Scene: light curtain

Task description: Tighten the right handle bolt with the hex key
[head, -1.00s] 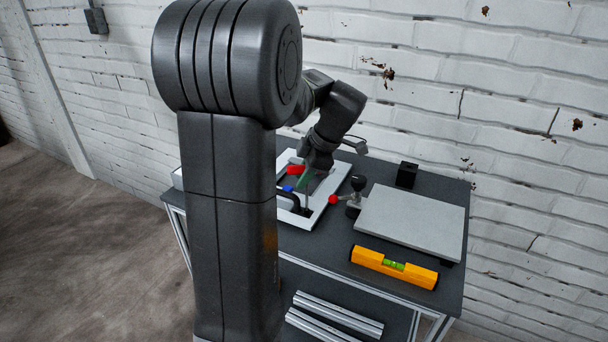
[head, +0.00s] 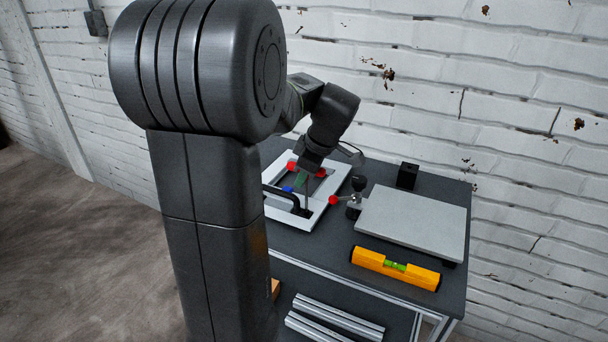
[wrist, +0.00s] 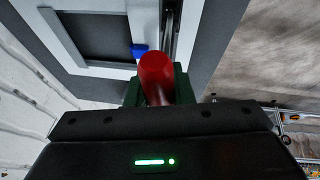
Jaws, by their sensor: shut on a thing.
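A white-framed panel (head: 334,183) lies on the table with a black bar handle (head: 279,191) on its near side. My gripper (head: 302,180), with green fingers, is above the panel, near the handle's right end. It is shut on the hex key; the key's red grip (wrist: 157,72) shows between the fingers in the wrist view. A thin shaft (head: 307,199) runs down from the gripper towards the handle's right end. The right bolt itself is too small or hidden, so I cannot tell whether the tip sits in it. A blue piece (head: 288,189) lies beside the handle.
Right of the panel stand a clamp with a red knob (head: 334,200), a grey plate (head: 412,222) and a small black block (head: 407,175). An orange spirit level (head: 395,268) lies at the front edge. Metal profiles (head: 335,316) lie on the lower shelf. The brick wall is behind.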

